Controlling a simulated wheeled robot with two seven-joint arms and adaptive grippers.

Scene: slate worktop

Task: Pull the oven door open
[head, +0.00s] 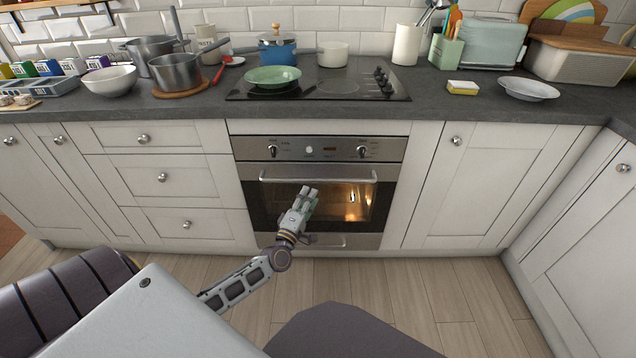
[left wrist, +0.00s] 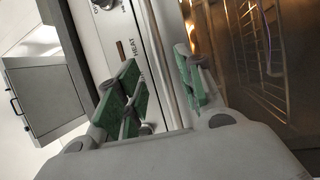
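The oven (head: 320,150) is built into the cabinets below the cooktop, and its door (head: 270,215) looks shut. A silver bar handle (head: 345,180) runs across the top of the door. My left gripper (head: 307,192) is in front of the door, just below the handle in the head view. In the left wrist view, its green-padded fingers (left wrist: 157,65) are apart, with the handle bar (left wrist: 158,50) seen between them. I cannot tell whether a finger touches the bar. My right gripper is not in view.
The oven interior (left wrist: 260,60) is lit, with racks behind the glass. The control panel (head: 320,149) is above the door. White drawers (head: 160,175) and a cabinet (head: 455,190) flank the oven. The wooden floor (head: 400,285) in front is clear. Pots and dishes stand on the worktop (head: 440,95).

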